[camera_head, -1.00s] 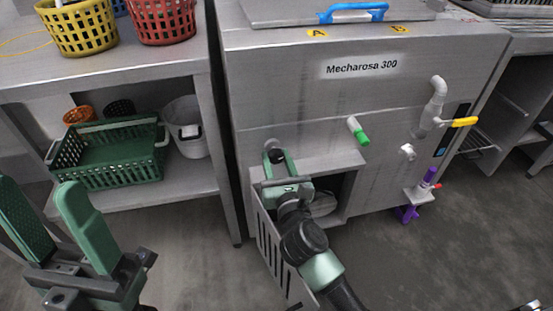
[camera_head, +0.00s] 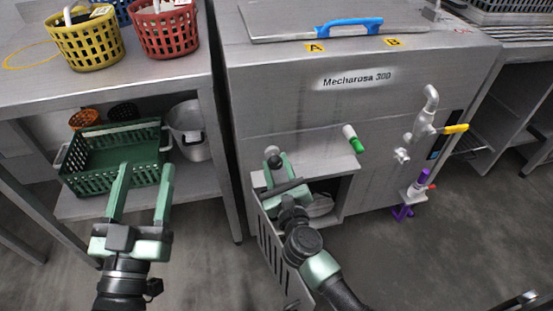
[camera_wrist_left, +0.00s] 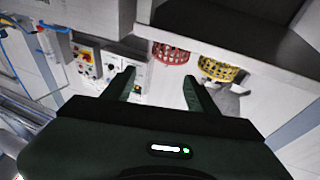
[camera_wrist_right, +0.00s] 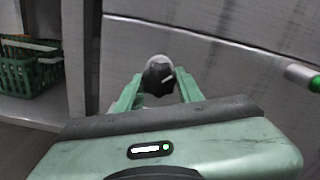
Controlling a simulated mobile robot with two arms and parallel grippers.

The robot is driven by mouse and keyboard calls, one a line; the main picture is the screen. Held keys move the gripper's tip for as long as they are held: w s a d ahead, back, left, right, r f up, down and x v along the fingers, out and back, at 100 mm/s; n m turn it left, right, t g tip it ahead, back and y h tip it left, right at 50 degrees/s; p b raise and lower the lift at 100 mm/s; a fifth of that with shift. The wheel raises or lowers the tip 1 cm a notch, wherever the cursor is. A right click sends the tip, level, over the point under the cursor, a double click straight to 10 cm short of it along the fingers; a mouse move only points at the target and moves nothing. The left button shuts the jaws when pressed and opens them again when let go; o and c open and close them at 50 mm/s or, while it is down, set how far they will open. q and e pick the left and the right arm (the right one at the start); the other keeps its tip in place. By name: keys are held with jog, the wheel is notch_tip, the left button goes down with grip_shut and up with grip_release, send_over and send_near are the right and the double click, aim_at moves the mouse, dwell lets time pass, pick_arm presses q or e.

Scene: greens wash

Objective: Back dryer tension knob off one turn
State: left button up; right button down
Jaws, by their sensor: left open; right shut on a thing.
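The black tension knob with a white pointer line (camera_wrist_right: 158,78) sits on a pale round base on the grey machine front. In the head view it shows as a small dark knob (camera_head: 272,153) above the open compartment. My right gripper (camera_head: 277,168) is shut on the knob, its fingers on either side of it in the right wrist view (camera_wrist_right: 160,90). The fingertips partly hide the knob's sides. My left gripper (camera_head: 143,172) is open and empty, in front of the lower shelf, apart from the machine. Its spread fingers show in the left wrist view (camera_wrist_left: 158,82).
The Mecharosa 300 machine (camera_head: 300,105) carries a green-tipped valve (camera_head: 352,139), a yellow-handled tap (camera_head: 455,129) and a purple fitting (camera_head: 403,212). At left, a table holds yellow (camera_head: 85,42) and red (camera_head: 166,30) baskets. A green crate (camera_head: 112,178) stands on its lower shelf.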

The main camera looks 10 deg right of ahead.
jog(key=n+p, duration=0.2)
jog(key=shift+r+n, duration=0.2)
jog(key=shift+n, duration=0.1)
pick_arm(q)
jog(key=s+a+f+g+y+p, duration=0.1)
jog(key=s+a+f+g+y, duration=0.1)
jog(key=f+g, duration=0.45)
jog(key=s+a+f+g+y, duration=0.1)
jog(key=s+f+g, duration=0.15)
jog(key=f, duration=0.65)
pick_arm(e)
jog(key=shift+n, duration=0.8)
jog(key=shift+n+p, duration=1)
jog(key=shift+n, duration=0.1)
jog(key=shift+n+p, duration=0.55)
jog(key=shift+n, duration=0.35)
pick_arm(q)
jog(key=s+a+f+g+y, duration=0.1)
jog(key=s+a+f+g, duration=0.1)
jog(key=s, duration=0.4)
jog(key=s+a+f+g+y, duration=0.1)
jog(key=s+a+f+g, duration=0.1)
jog(key=s+f+g, duration=0.3)
jog(key=shift+s+a+n+g, duration=0.3)
jog(key=shift+s+n+g, duration=0.1)
jog(key=shift+s+g, duration=0.3)
pick_arm(e)
jog(key=shift+f, duration=0.1)
jog(key=c, duration=0.9)
grip_release()
